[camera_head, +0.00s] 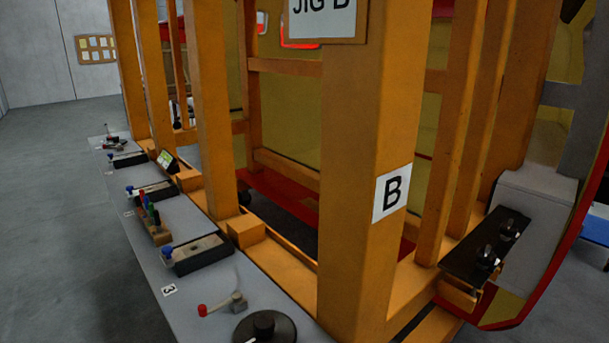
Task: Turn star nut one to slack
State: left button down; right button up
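A dark plate (470,245) on the orange jig frame at the right carries two black knobs that look like star nuts, a nearer one (486,259) and a farther one (508,231). I cannot tell which is star nut one, or whether either is tight or slack. Both are small, and their lobes are hard to make out. Neither of my grippers is in view, and nothing touches the knobs in this view.
An orange post (360,160) marked B stands in the middle, left of the plate. A grey bench (185,220) at the left holds dark trays, a red-ended tool (215,306) and a black round knobbed piece (265,328). A curved red-edged panel (545,290) borders the right. The left floor is clear.

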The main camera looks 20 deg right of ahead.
aim_at(506, 231)
jog(key=z, duration=1.8)
jog(key=i+l+u, duration=0.1)
jog(key=u, duration=0.25)
jog(key=l+u, duration=0.25)
jog(key=u, duration=0.15)
jog(key=i+l+u, duration=0.2)
jog(key=l, duration=0.5)
jog(key=i+l+u, duration=0.1)
jog(key=l+u, duration=0.15)
jog(key=l, duration=0.5)
jog(key=i+l+u, duration=0.2)
jog(key=l, duration=0.55)
jog(key=k, duration=0.1)
